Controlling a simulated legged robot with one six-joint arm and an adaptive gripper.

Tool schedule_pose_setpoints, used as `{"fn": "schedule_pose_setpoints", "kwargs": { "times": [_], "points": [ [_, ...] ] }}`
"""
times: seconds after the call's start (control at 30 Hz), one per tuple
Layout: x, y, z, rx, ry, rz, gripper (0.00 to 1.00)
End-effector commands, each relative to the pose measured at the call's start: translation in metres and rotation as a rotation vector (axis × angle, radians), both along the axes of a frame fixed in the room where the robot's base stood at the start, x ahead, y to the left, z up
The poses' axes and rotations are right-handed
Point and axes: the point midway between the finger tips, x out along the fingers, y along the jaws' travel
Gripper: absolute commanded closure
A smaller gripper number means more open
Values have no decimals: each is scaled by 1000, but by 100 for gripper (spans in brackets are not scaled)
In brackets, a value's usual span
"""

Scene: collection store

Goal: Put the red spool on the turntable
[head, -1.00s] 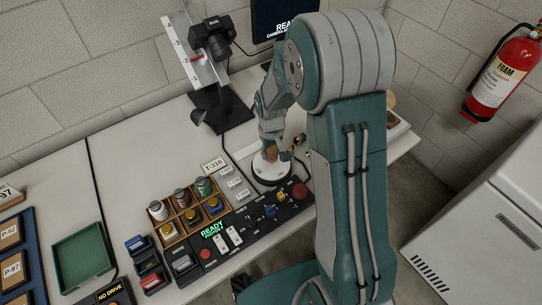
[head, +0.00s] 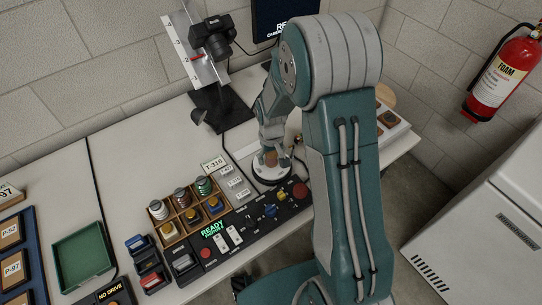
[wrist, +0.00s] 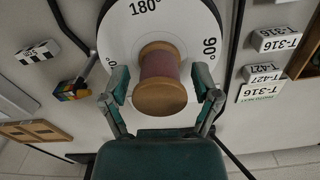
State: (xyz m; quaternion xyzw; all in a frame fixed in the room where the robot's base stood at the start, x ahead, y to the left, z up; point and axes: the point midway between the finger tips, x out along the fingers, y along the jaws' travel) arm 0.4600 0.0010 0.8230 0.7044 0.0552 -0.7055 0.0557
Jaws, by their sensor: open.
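The red spool (wrist: 159,72), dull red thread between wooden flanges, is upright over the white turntable (wrist: 118,25) in the wrist view. The turntable has degree marks. My gripper (wrist: 161,90) is open, with one finger on each side of the spool. There are gaps between the fingers and the thread. In the head view the spool (head: 270,159) shows small between the fingers of my gripper (head: 272,153), over the turntable (head: 262,177). The spool's base is hidden from the wrist camera.
A control panel (head: 240,232) and a wooden rack (head: 170,229) of several spools lie in front and to the left. A camera on a stand (head: 211,38) stands behind. Label blocks (head: 213,164) and a colour cube (wrist: 72,90) sit near the turntable. A green tray (head: 84,254) is at left.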

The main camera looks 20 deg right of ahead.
Motion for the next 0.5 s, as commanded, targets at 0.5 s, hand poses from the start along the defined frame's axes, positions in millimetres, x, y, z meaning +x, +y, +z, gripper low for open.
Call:
{"fn": "schedule_pose_setpoints", "kwargs": {
  "times": [0.5],
  "points": [
    [1,0,90,0,-6,0,20]
  ]
}}
